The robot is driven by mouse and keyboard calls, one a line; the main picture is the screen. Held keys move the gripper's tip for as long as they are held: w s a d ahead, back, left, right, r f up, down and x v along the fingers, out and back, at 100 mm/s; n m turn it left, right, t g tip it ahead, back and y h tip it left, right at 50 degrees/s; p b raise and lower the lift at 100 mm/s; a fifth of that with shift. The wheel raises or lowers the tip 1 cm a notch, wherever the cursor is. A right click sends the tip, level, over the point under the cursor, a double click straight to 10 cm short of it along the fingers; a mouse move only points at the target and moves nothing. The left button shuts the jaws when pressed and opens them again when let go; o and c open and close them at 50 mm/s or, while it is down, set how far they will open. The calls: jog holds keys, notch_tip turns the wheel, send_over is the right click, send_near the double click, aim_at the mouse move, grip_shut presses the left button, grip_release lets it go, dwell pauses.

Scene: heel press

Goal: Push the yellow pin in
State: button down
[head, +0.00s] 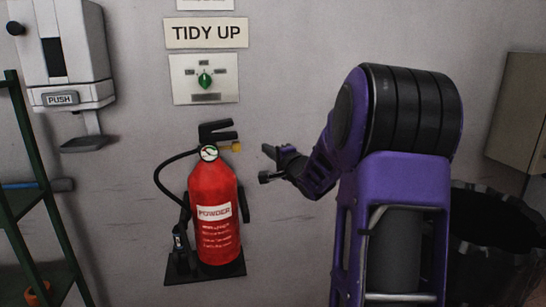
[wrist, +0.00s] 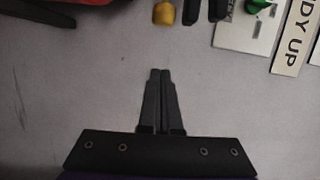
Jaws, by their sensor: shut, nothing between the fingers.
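The yellow pin (head: 231,147) sticks out on the right side of the valve head of the red fire extinguisher (head: 213,215), just below its black levers (head: 217,131). In the wrist view the pin (wrist: 164,13) shows as a yellow round end at the top, beside the black levers (wrist: 203,10). My gripper (head: 266,162) is to the right of the pin and apart from it. In the wrist view its two fingers (wrist: 161,74) are together and empty, pointing toward the pin with a gap of bare wall between.
The extinguisher stands on a dark wall bracket (head: 176,276). Above it are a plate with a green knob (head: 204,80) and a "TIDY UP" sign (head: 206,33). A dispenser (head: 70,45) and green shelf (head: 25,190) are left. A black bin (head: 490,245) is right.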

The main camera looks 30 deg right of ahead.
aim_at(237, 148)
jog(key=w+a+b, duration=0.1)
jog(key=w+a, duration=0.3)
jog(key=shift+w+f, duration=0.15)
jog(key=shift+w, duration=0.2)
jog(key=shift+w+a+b, duration=0.15)
jog(key=shift+w+a, duration=0.1)
jog(key=shift+a, duration=0.55)
jog(key=shift+w+a+b, duration=0.15)
jog(key=shift+w+a, duration=0.1)
jog(key=shift+a, duration=0.55)
jog(key=shift+d, duration=0.15)
